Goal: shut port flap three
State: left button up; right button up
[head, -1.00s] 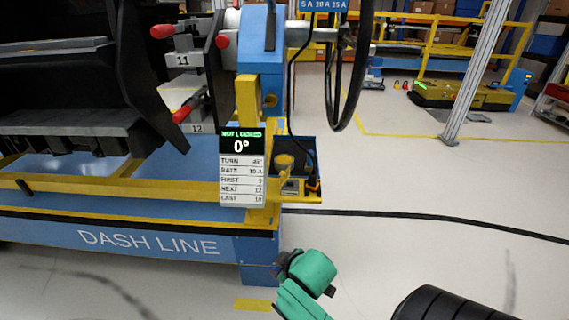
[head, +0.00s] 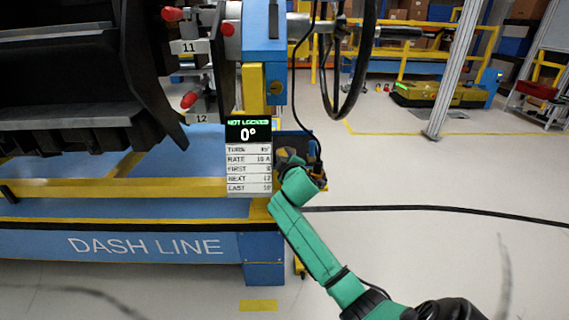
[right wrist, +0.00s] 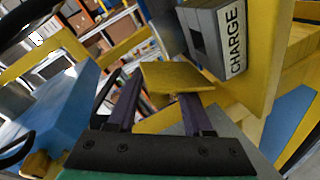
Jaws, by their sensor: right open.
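My right gripper (head: 288,158) is in front of the small charge station beside the blue post, and my green forearm and wrist hide most of that station. In the right wrist view its two dark fingers (right wrist: 158,95) are apart with nothing between them. A yellow plate (right wrist: 178,78), perhaps a port flap, lies just beyond the fingertips; I cannot tell whether they touch it. A grey box with a CHARGE label (right wrist: 234,40) is beside the plate. No number three is readable on any flap. My left gripper is not in view.
A display board (head: 249,155) reads NOT LOCKED, 0°. The blue DASH LINE frame (head: 150,245) carries the black dashboard module (head: 70,80) at left. A cable (head: 440,207) crosses the floor. A black cable loop (head: 358,90) hangs above the station.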

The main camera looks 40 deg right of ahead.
jog(key=shift+c, duration=0.2)
grip_shut()
